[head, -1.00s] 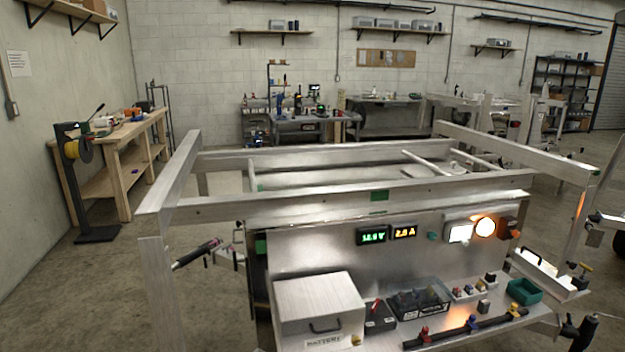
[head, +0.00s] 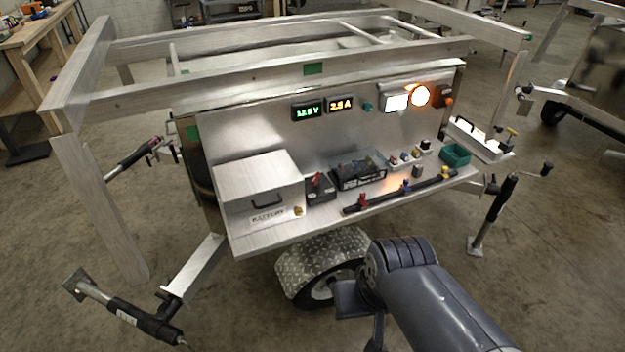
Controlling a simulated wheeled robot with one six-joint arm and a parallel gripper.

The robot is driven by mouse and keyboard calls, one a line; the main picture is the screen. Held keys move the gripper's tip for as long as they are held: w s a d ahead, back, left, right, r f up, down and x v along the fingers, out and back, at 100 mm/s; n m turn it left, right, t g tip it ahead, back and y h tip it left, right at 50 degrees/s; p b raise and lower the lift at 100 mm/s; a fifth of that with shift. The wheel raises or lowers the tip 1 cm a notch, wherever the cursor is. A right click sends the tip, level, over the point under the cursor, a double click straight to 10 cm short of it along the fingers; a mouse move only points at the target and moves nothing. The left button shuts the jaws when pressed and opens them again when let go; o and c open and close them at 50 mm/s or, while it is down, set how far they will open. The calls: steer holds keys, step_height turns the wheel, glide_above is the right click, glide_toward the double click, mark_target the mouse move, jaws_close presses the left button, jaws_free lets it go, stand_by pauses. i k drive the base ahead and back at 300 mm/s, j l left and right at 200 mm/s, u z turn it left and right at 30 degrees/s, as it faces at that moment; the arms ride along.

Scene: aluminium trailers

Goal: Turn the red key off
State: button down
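A small red key (head: 316,179) stands on top of a black box (head: 320,190), on the shelf of the aluminium trailer, just right of the silver battery box (head: 263,187). The key is small here, and I cannot read its exact angle. My grey arm comes in from the bottom right, in front of the trailer's wheel, well short of the shelf. My gripper cannot be made out in the view. The display panels (head: 323,106) glow green and amber, and the round orange lamp (head: 420,95) is lit.
A black bar (head: 400,194) with red, blue and yellow handles runs along the shelf's front edge. A clear-lidded black tray (head: 358,170) and a green bin (head: 454,154) stand behind it.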

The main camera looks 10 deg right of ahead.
mark_target(314, 181)
steer(key=i+l, duration=0.2)
steer(key=i, duration=0.2)
steer(key=i+l, duration=0.25)
steer(key=i+l+z, duration=0.1)
steer(key=i, duration=0.4)
steer(key=l, duration=0.1)
